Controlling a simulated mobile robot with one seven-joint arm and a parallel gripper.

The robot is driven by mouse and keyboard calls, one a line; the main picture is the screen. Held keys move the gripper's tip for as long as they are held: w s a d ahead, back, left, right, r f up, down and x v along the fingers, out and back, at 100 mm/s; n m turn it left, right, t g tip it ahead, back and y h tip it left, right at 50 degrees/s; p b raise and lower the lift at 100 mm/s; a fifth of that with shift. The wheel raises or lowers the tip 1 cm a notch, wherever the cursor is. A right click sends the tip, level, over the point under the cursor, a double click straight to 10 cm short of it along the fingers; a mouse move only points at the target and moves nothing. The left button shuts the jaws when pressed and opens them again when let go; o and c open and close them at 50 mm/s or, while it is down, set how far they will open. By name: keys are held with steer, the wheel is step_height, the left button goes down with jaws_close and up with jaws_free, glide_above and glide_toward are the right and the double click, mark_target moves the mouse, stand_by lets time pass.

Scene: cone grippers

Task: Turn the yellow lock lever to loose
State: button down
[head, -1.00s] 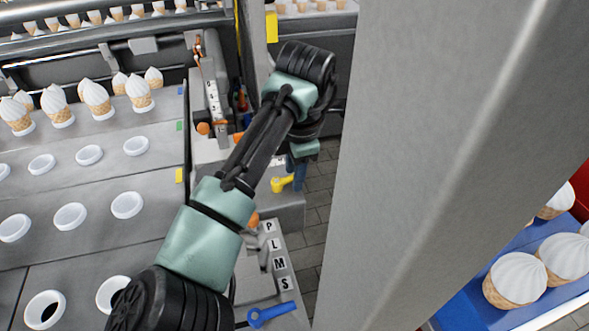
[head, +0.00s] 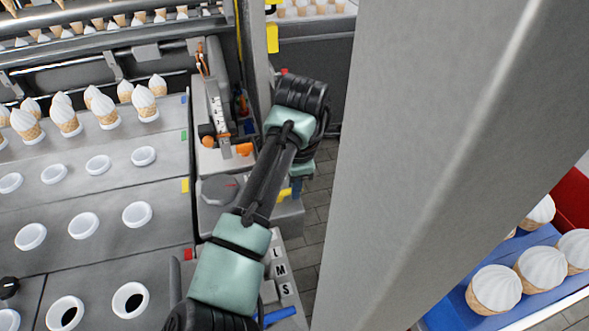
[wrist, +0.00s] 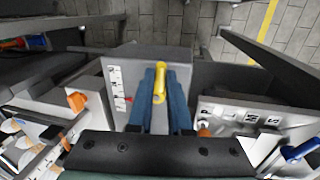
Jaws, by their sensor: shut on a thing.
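The yellow lock lever (wrist: 159,84) stands between my gripper's two blue fingers in the wrist view. My gripper (wrist: 160,76) is shut on it. In the head view only a small part of the yellow lever (head: 284,195) shows, beside the blue fingertips of my gripper (head: 296,186); my arm hides the rest. The lever is on the side of a grey housing (wrist: 150,54). A white marked scale (wrist: 114,85) with a red mark lies left of the lever, too small to read.
A blue lever (wrist: 300,150) sits at the right beside a panel with letter labels (wrist: 240,112). An orange knob (wrist: 76,101) is at the left. In the head view a grey post (head: 430,150) stands right of my arm, and cones (head: 145,103) stand on the left bench.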

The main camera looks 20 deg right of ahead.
steer(key=shift+s+r+m+p, duration=0.2)
steer(key=shift+m+p, duration=0.4)
steer(key=shift+p, duration=1)
steer(key=shift+s+r+m+p, duration=0.15)
steer(key=shift+m+p, duration=0.45)
steer(key=shift+p, duration=0.95)
steer(key=m+p, duration=0.1)
steer(key=s+m+h+p, duration=0.1)
steer(key=m+p, duration=0.1)
steer(key=shift+a+f, duration=0.2)
steer(key=shift+a, duration=0.15)
steer(key=m+p, duration=0.2)
steer(key=m, duration=0.1)
steer(key=a+m+g+p, duration=0.1)
steer(key=m, duration=0.1)
steer(key=shift+s+a+f+h, duration=0.1)
steer(key=shift+s+h, duration=0.25)
steer(key=shift+h, duration=0.05)
steer(key=shift+s+a+f+m+g, duration=0.1)
steer(key=shift+a+m+g, duration=0.2)
steer(key=shift+m, duration=0.9)
steer(key=shift+a+m+g, duration=0.1)
steer(key=shift+a+m, duration=0.25)
steer(key=shift+m, duration=0.85)
steer(key=c, duration=0.8)
jaws_free()
steer(key=shift+c, duration=0.2)
